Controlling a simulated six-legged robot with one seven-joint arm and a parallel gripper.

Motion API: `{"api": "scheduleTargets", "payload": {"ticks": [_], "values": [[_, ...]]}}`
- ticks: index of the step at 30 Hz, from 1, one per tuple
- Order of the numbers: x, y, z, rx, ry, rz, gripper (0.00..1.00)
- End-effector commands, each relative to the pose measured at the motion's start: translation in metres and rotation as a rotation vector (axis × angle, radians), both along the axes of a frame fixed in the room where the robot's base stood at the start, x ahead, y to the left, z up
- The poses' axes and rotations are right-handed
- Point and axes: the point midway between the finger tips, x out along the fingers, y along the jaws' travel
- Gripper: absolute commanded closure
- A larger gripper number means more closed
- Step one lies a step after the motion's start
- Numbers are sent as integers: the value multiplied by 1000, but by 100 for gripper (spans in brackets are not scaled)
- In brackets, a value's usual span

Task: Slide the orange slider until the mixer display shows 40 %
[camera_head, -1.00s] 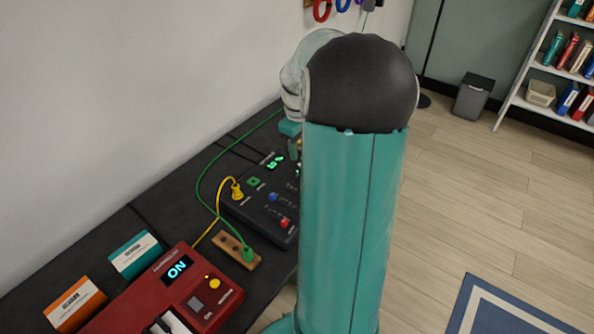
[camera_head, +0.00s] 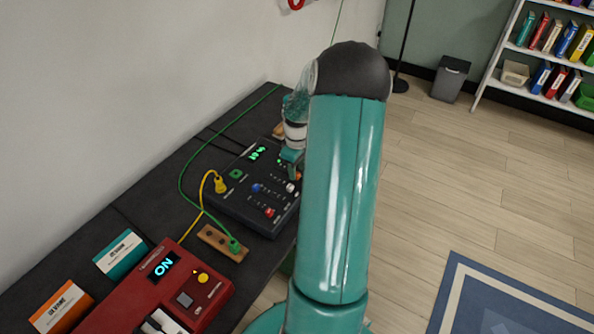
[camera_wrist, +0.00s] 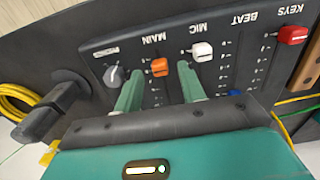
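The black mixer (camera_head: 232,203) lies on the dark bench in the head view; its green display (camera_head: 257,153) is lit, but I cannot read the digits surely. In the wrist view the orange slider (camera_wrist: 160,67) sits in the MAIN slot of the mixer (camera_wrist: 98,48). My gripper (camera_wrist: 159,72) is open, with its two green fingers apart. The orange slider shows between the fingertips and appears clear of both; the right finger is close to the white MIC slider (camera_wrist: 202,51).
The red KEYS slider (camera_wrist: 293,35), a blue slider (camera_wrist: 235,93) and a grey PHONES knob (camera_wrist: 114,76) are nearby. A yellow cable (camera_head: 207,187) and a green cable (camera_head: 181,180) run beside the mixer. A red device (camera_head: 130,300) reading ON stands nearer.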

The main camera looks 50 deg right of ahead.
Motion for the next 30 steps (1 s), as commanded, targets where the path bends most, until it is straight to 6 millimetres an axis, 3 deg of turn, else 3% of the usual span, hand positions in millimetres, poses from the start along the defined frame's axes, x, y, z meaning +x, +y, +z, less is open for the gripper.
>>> {"api": "scheduleTargets", "payload": {"ticks": [4,13,19,26,30], "values": [[0,0,-13,0,0,-1,60],[0,0,-15,-1,0,-1,60],[0,0,-15,-1,0,-1,99],[2,0,-15,-1,-1,0,100],[17,2,-14,-2,-2,2,100]]}}
